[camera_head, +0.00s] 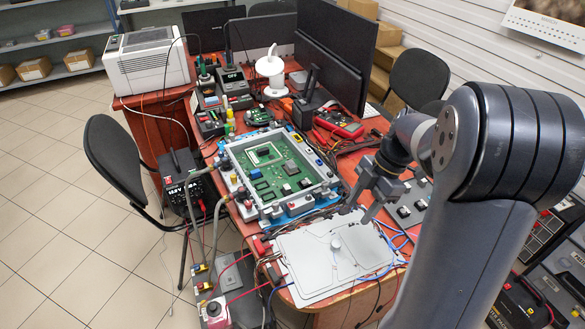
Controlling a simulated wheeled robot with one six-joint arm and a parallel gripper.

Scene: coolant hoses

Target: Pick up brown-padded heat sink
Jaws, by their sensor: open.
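My gripper (357,212) is open and empty, pointing down above the right back part of a light grey plate (310,282). A small pale grey cylinder-like part (336,245) stands on this plate, below and left of the fingertips and apart from them. Small dark and pale blocks (404,211) sit on a grey panel (418,190) right of the gripper. I cannot make out a brown pad on any part, so I cannot tell which is the brown-padded heat sink. My gripper and arm hide part of the bench on the right.
A green circuit board (265,182) lies in a white and blue frame left of the gripper. Red, blue and black wires (387,250) run around the plate.

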